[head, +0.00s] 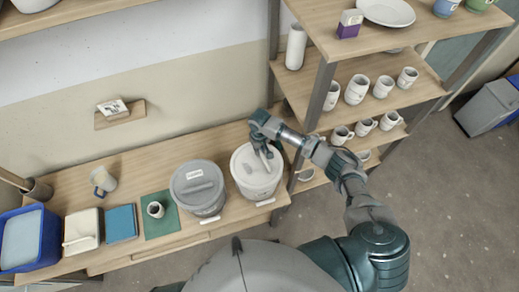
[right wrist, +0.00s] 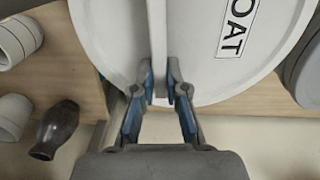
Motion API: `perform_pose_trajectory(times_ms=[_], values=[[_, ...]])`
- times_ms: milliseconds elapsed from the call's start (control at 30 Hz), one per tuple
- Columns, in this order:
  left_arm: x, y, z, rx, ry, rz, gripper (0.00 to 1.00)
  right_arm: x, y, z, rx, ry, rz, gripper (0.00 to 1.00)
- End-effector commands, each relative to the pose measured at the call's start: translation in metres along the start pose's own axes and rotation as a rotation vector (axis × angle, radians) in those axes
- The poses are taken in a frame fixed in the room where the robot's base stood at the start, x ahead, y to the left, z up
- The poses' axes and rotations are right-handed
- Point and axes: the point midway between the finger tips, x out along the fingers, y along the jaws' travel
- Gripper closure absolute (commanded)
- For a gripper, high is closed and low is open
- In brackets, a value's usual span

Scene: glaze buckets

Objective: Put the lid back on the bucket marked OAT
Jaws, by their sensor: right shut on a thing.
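The white lid (right wrist: 115,40) fills the upper part of the right wrist view, with a label reading OAT (right wrist: 236,28) on it. My right gripper (right wrist: 163,88) is shut on the lid's raised bar handle (right wrist: 157,35). In the head view the right gripper (head: 264,152) is over the white bucket (head: 258,190), with the pale lid (head: 246,167) at the bucket's top. The gripper partly covers the lid. I cannot tell whether the lid rests fully on the rim or is slightly above it. My left gripper is not in view.
A grey lidded bucket (head: 200,203) stands close on the left of the white one. Further left are a small cup (head: 155,209) on a green mat and a blue tub (head: 28,240). A shelf unit (head: 322,95) with mugs stands close on the right.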

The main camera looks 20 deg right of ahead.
Motion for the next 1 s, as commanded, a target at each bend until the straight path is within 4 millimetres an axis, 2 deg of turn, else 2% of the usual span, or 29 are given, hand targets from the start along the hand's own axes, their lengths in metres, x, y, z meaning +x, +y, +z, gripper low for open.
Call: perform_pose_trajectory(times_ms=[900, 933, 1000], values=[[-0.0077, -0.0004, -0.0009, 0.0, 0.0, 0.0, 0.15, 0.0031, 0.0017, 0.0003, 0.0, 0.0, 0.0, 1.0], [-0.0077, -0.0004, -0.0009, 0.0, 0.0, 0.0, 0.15, 0.0031, 0.0017, 0.0003, 0.0, 0.0, 0.0, 0.85], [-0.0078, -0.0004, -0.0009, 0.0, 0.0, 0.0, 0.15, 0.003, 0.0017, 0.0003, 0.0, 0.0, 0.0, 0.67]])
